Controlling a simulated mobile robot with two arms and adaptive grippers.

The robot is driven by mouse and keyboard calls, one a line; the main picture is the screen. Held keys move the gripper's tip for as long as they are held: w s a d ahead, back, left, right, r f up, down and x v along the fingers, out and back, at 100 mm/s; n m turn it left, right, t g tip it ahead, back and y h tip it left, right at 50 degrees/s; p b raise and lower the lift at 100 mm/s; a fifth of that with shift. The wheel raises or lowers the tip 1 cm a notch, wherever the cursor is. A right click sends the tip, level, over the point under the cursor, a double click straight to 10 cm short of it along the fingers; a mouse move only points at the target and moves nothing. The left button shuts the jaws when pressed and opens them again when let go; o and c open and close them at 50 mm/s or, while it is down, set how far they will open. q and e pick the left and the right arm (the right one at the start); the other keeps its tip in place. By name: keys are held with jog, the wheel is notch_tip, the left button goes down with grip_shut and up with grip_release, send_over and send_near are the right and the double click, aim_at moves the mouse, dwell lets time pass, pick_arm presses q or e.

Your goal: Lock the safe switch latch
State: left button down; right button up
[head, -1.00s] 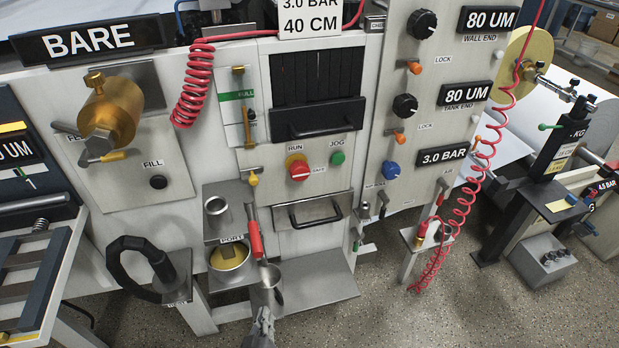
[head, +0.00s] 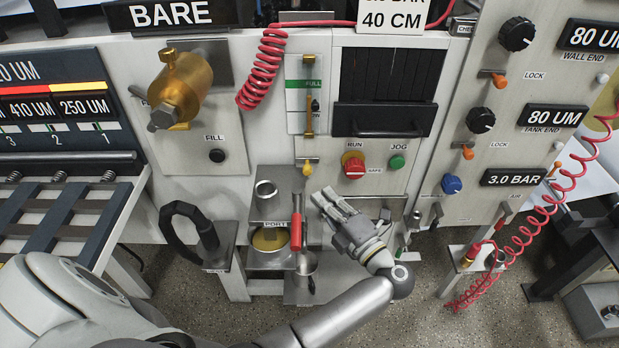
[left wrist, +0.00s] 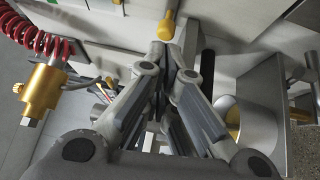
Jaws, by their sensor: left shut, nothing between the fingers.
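The red knob (head: 354,167) with a yellow collar sits on the white panel, between the RUN label and a small SAFE label (head: 374,170). I cannot tell a separate latch part on it. My left gripper (head: 325,196) is shut and empty, below and left of the red knob and apart from the panel. Its fingertips (left wrist: 166,58) show in the left wrist view, where a small yellow-tipped lever (left wrist: 166,26) appears just beyond them. My right gripper is out of view.
A green JOG button (head: 397,162) is right of the red knob. A red-handled ladle (head: 297,235) and a pot (head: 270,238) are left of my left gripper. Coiled red hoses (head: 262,70) hang nearby. My left forearm covers the lower middle.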

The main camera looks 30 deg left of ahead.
aim_at(299, 182)
pick_arm(q)
jog(key=shift+s+d+r+n+g+h, duration=0.3)
jog(key=shift+s+d+n+g, duration=0.05)
jog(key=shift+n+g, duration=0.35)
jog(key=shift+s+d+r+n+g+h, duration=0.3)
jog(key=shift+s+n+g, duration=0.05)
jog(key=shift+n+g, duration=0.35)
jog(key=shift+a, duration=0.1)
jog(key=p+x, duration=0.2)
jog(key=x, duration=0.6)
jog(key=shift+a+r+p, duration=0.1)
jog(key=shift+a+p, duration=0.15)
jog(key=shift+p, duration=0.05)
jog(key=shift+w+a, duration=0.25)
jog(key=shift+a, duration=0.4)
jog(key=shift+d+f, duration=0.1)
jog(key=shift+f, duration=0.15)
